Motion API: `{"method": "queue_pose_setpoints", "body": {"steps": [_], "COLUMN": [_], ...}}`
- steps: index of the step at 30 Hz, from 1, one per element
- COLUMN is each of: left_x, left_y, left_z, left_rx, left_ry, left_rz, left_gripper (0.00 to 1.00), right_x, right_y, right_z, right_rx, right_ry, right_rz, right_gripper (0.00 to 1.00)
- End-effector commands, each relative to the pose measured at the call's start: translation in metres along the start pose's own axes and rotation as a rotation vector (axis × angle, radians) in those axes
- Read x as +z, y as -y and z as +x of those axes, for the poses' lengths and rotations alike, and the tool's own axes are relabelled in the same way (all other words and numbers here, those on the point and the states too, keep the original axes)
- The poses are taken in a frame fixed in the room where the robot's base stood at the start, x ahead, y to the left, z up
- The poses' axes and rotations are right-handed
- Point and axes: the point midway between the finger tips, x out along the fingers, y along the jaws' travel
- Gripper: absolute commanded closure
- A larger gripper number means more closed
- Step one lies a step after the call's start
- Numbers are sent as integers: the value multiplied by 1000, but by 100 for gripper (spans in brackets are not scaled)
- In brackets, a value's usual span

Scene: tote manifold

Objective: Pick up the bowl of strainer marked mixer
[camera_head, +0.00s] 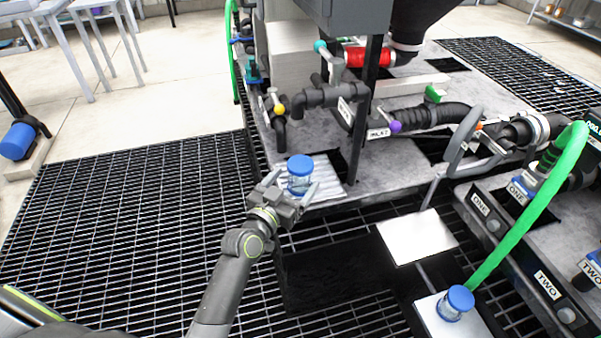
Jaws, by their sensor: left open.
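A clear strainer bowl with a blue top (300,165) stands upright on a ribbed light metal plate (325,170) at the near edge of the machine deck. My left gripper (291,184) is at this bowl, with its open fingers on the left and right of it. I cannot tell whether the fingers touch it. No mixer label is readable on it. My right gripper is not in view.
Black pipes with coloured handles and a dark upright post (366,105) stand behind the bowl. A green hose (530,215) arcs down at the right, beside blocks labelled ONE and TWO. An empty white plate (417,237) lies right of my gripper. Open dark grating (130,220) spreads at the left.

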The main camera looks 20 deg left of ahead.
Motion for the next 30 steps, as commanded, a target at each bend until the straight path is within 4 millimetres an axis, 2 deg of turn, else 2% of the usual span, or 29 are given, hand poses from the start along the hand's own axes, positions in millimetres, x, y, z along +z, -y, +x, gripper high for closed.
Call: {"method": "queue_pose_setpoints", "body": {"steps": [5, 12, 23, 30], "left_x": [-4, -5, -4, -4], "left_y": [-1, -3, -2, -2], "left_z": [15, 46, 53, 52], "left_rx": [0, -1, -2, -2], "left_ry": [-2, 0, 0, 0], "left_rz": [2, 0, 1, 1], "left_gripper": [18, 18, 18, 50], "right_x": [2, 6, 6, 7], "right_y": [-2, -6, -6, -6], "right_z": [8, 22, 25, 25], "right_rx": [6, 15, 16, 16], "right_ry": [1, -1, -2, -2], "right_rz": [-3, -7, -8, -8], "right_gripper": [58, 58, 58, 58]}}
